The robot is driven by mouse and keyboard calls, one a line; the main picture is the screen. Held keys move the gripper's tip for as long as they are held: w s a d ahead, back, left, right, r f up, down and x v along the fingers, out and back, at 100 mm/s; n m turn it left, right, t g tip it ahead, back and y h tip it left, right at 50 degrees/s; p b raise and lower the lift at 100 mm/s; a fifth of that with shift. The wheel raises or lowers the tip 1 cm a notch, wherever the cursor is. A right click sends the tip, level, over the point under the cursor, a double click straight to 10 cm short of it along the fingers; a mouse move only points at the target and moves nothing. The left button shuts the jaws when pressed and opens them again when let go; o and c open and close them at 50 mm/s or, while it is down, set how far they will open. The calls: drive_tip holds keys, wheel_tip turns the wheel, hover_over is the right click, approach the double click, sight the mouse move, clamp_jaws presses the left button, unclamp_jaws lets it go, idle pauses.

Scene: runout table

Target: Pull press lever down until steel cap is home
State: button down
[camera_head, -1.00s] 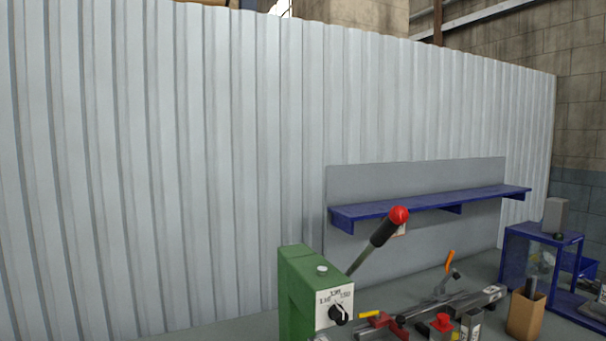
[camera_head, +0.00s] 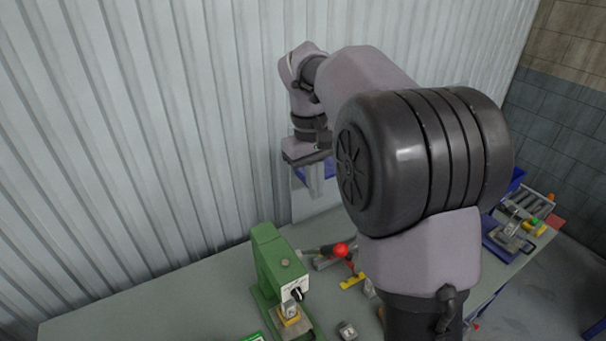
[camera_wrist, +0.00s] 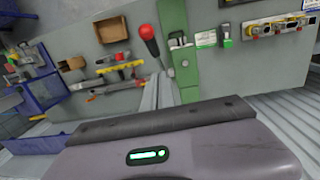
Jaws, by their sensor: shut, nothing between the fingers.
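The green press (camera_head: 272,268) stands on the bench, with a dial on its front. Its lever ends in a red knob (camera_head: 341,249), out to the press's right and raised above the bench. In the wrist view the lever knob (camera_wrist: 147,32) shows beside the green press body (camera_wrist: 184,62). A small metallic piece (camera_head: 290,308) sits on a yellowish base under the press head; I cannot tell whether it is the steel cap or how far it is seated. My gripper (camera_head: 316,188) is shut and empty, above and behind the lever, apart from it.
My arm covers much of the bench's right side in the head view. A small grey block (camera_head: 347,330) lies in front of the press. The wrist view shows a brown box (camera_wrist: 111,29) and a blue rack (camera_wrist: 38,80). The corrugated wall (camera_head: 150,130) stands close behind the bench.

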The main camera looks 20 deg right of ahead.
hover_over(327, 247)
wheel_tip(327, 247, down, 12)
drive_tip(key=shift+d+b, duration=0.1)
drive_tip(key=shift+b, duration=0.35)
drive_tip(key=shift+f, duration=0.1)
